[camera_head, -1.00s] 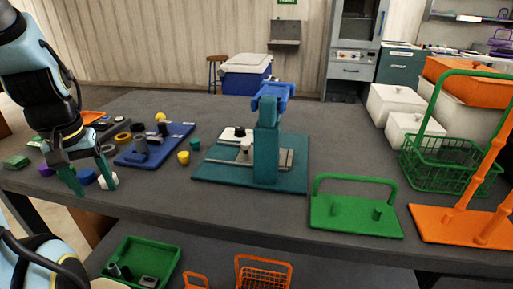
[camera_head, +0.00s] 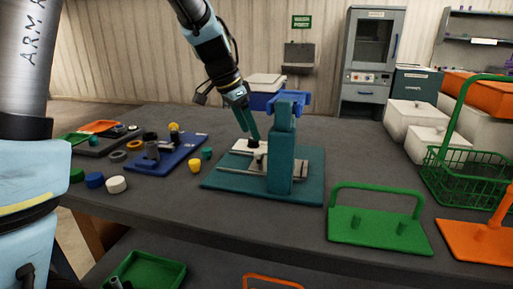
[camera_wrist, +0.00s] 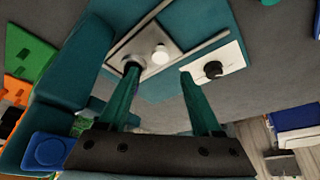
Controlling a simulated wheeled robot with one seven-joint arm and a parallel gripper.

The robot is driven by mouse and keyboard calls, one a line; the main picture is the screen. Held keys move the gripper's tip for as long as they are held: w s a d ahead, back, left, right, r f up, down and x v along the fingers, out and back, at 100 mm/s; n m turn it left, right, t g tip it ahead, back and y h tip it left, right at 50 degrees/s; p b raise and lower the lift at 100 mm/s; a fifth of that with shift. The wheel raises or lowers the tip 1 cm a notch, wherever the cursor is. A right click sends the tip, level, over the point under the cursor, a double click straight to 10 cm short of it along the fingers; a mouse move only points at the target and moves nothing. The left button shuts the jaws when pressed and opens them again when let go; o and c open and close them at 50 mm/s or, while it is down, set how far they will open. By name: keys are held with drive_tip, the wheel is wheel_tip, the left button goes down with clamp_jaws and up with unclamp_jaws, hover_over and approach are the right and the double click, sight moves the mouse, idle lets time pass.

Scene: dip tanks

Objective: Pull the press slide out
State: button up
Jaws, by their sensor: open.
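The press has a teal base (camera_head: 225,180), a teal column (camera_head: 281,150) and a blue top part (camera_head: 292,100). On its base, in the wrist view, a metal slide plate (camera_wrist: 140,40) sits by pale rails and carries a white peg (camera_wrist: 160,54). A white block (camera_wrist: 225,66) with a black knob (camera_wrist: 213,69) lies to the right; the block also shows in the head view (camera_head: 240,146). My gripper (camera_head: 250,131) is open over the press, behind the column. In the wrist view the right fingertip is left of the knob, and the left fingertip overlaps the plate. The column hides much of the plate in the head view.
A blue board (camera_head: 165,158) with parts and several loose coloured pieces lie left of the press. A green handled plate (camera_head: 375,235), an orange stand (camera_head: 480,243) and a green basket (camera_head: 460,175) stand to the right. The table's front middle is clear.

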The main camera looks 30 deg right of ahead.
sight(259, 152)
drive_tip(key=x, duration=0.7)
drive_tip(key=shift+f+p, duration=0.15)
drive_tip(key=shift+p, duration=0.2)
drive_tip(key=shift+c, duration=0.3)
clamp_jaws()
idle(0.7)
